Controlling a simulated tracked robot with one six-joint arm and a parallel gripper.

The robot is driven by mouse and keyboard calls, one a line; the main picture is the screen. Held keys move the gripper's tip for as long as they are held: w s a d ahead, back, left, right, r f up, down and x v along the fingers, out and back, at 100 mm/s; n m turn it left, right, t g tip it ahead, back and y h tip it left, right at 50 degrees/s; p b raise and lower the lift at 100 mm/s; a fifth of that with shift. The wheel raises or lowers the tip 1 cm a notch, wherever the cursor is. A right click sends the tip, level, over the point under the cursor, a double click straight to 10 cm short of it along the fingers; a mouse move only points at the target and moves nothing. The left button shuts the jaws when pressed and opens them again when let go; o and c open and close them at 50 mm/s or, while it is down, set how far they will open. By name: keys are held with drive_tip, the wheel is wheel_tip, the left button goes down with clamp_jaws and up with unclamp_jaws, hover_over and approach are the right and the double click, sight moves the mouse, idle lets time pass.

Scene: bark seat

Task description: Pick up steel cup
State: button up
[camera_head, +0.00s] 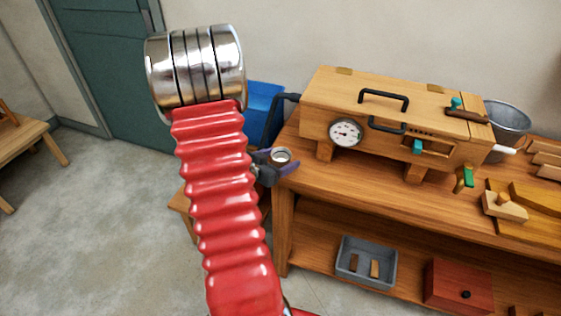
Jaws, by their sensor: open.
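The steel cup (280,154) is a small, short round cup with a pale rim. It shows just right of my red ribbed arm, by the left end of the wooden workbench. My gripper (277,162) is small in view, with dark grey and purplish fingers. It is open, with one finger on each side of the cup in the picture. I cannot tell whether the fingers touch the cup. My arm hides part of the gripper and what lies left of it. What the cup rests on is not clear.
A wooden box with a dial (345,132) and black handles stands on the workbench (300,190). A metal bucket (507,122) is behind it at right. A blue bin (262,105) stands behind my arm. A grey tray (366,262) and red box (458,287) sit on the lower shelf.

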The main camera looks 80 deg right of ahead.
drive_tip(key=shift+d, duration=0.1)
drive_tip(key=shift+c, duration=0.2)
drive_tip(key=c, duration=1.1)
